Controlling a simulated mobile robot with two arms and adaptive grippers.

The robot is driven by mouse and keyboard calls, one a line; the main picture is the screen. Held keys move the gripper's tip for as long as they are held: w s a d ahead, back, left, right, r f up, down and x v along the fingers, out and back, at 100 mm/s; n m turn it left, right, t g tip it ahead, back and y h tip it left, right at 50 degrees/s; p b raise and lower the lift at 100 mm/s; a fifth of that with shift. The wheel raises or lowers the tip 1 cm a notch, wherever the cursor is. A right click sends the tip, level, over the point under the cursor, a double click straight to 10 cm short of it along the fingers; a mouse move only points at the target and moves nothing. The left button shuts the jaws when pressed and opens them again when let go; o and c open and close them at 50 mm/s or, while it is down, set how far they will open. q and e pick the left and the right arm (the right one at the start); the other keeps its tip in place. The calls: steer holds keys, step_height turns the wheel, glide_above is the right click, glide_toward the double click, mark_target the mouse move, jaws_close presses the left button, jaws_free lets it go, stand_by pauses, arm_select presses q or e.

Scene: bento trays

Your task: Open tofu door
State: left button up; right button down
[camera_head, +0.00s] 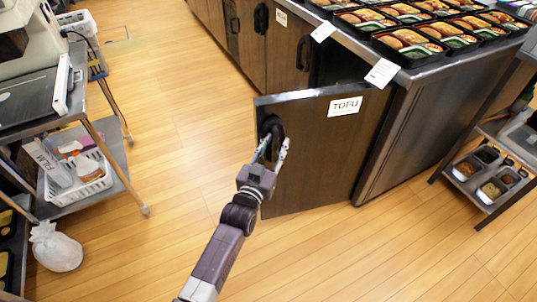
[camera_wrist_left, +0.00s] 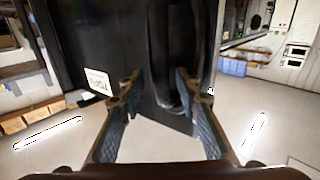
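The tofu door (camera_head: 325,155) is a dark brown panel with a white TOFU label (camera_head: 345,106). It stands swung out from the counter, well ajar. Its black handle (camera_head: 270,126) is near the door's left edge. My left gripper (camera_head: 273,148) is at the handle, with its fingers spread. In the left wrist view the two fingers (camera_wrist_left: 157,95) are apart, and the dark handle (camera_wrist_left: 174,50) shows between and beyond them. I cannot tell whether either finger touches it. The label also shows in the left wrist view (camera_wrist_left: 98,82). My right gripper is not in view.
The counter (camera_head: 425,110) carries several filled bento trays (camera_head: 408,40). More closed doors (camera_head: 290,50) line its front. A shelf cart (camera_head: 125,165) with a white basket (camera_head: 90,182) stands left, beside a white sack (camera_head: 55,248). The wooden floor between is clear.

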arm_select(q)
steer(key=v, duration=1.1)
steer(key=shift+s+a, duration=0.25)
steer(key=shift+s, duration=0.05)
steer(key=shift+c, duration=0.3)
